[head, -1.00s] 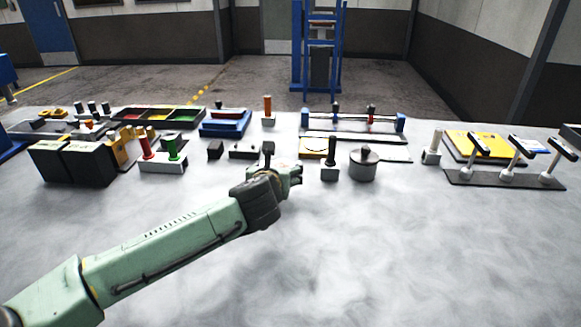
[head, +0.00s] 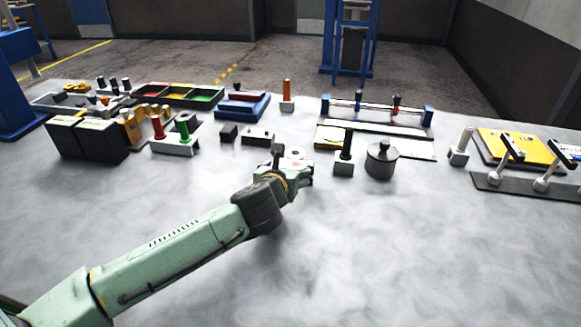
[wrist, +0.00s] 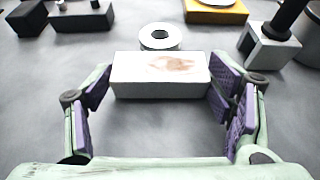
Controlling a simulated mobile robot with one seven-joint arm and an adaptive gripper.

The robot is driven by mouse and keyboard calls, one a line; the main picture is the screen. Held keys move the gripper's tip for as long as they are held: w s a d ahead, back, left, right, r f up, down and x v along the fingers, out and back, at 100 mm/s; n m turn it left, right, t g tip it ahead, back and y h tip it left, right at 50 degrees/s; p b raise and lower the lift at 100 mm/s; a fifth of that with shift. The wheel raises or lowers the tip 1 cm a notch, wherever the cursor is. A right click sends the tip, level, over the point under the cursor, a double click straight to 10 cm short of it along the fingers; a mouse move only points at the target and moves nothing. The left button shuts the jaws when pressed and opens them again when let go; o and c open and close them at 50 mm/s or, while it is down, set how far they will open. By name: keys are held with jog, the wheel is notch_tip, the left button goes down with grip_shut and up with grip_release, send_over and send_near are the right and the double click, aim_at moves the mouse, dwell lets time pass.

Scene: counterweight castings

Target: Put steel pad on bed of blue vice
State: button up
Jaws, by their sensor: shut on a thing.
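The steel pad (wrist: 160,82) is a pale grey rectangular block with a brownish smudge on top. In the wrist view my gripper (wrist: 160,95) is shut on it, with a purple finger pad at each end of the block. In the head view my gripper (head: 300,178) is over the middle of the table, and its wrist hides most of the block. The blue vice (head: 243,106) appears to be the low blue fixture with a dark bar across its top, farther back and left of my gripper. Its bed is too small to make out.
A grey ring (wrist: 160,37) lies just beyond the block. A black-handled post (head: 344,160) and a dark lidded pot (head: 381,160) stand to the right. A dark slotted block (head: 257,136) and a small dark cube (head: 228,132) lie between gripper and vice. The front table is clear.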

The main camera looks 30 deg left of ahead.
jog(key=o, duration=1.2)
jog(key=shift+f, duration=0.15)
jog(key=o, duration=0.5)
